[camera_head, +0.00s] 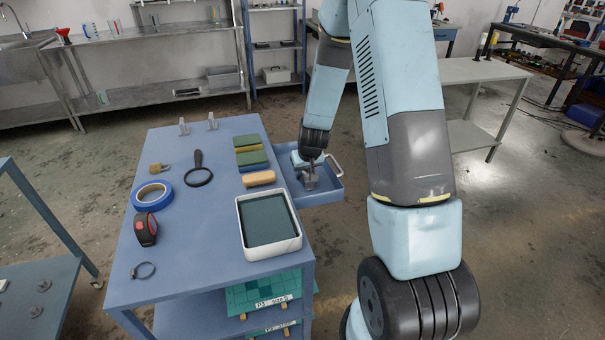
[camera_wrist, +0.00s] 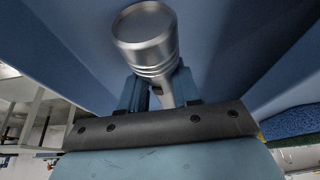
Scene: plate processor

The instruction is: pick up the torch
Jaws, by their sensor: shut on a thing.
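The torch (camera_wrist: 148,40) is silver metal with a wide round head, which faces the camera in the wrist view. In the head view my gripper (camera_head: 308,178) points down into the open blue drawer (camera_head: 323,196) at the table's right side. The torch is hard to make out there, and I cannot tell whether it still touches the drawer floor.
The blue table (camera_head: 190,265) holds a white tray (camera_head: 298,243), a magnifying glass (camera_head: 198,178), blue tape (camera_head: 139,203), sponges (camera_head: 250,158), a padlock (camera_head: 158,168) and a red-black tape measure (camera_head: 145,230).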

